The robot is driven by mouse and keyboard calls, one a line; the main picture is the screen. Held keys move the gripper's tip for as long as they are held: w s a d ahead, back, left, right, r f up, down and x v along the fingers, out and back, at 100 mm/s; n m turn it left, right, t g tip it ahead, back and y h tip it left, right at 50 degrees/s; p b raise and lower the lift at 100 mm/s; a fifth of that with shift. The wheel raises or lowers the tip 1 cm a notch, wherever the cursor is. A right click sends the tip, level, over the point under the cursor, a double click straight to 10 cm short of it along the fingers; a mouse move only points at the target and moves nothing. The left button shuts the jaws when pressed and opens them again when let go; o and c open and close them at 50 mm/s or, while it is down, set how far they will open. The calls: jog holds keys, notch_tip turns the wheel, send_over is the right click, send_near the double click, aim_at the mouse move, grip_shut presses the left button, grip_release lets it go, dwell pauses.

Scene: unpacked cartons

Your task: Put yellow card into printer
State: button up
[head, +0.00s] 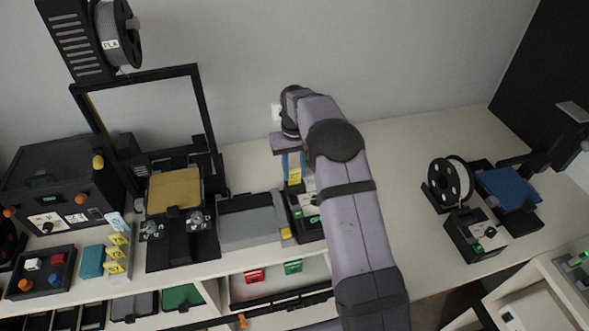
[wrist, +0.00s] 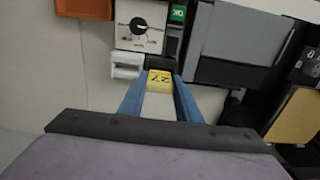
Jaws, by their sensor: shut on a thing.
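My gripper (head: 293,163) reaches down near the back of the table, its blue fingers shut on a yellow card (head: 295,176). In the wrist view the fingers (wrist: 161,82) hold the card (wrist: 159,78), which carries dark print, at their tips. The card is close to the dark front edge of a control box with a knob (wrist: 139,24); I cannot tell whether they touch. This box (head: 309,209) is partly hidden by my arm in the head view. The large 3D printer (head: 210,120) with a yellow bed (head: 174,190) stands left of it.
A grey flat unit (head: 250,222) lies between printer and control box. Several yellow tags (head: 117,254) stand beside a teal block (head: 92,262) at left. A smaller printer with a blue bed (head: 509,188) and a spool (head: 450,184) stand at right. The table between my arm and them is clear.

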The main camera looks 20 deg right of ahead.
jog(key=shift+f+b, duration=0.35)
jog(key=shift+f, duration=0.5)
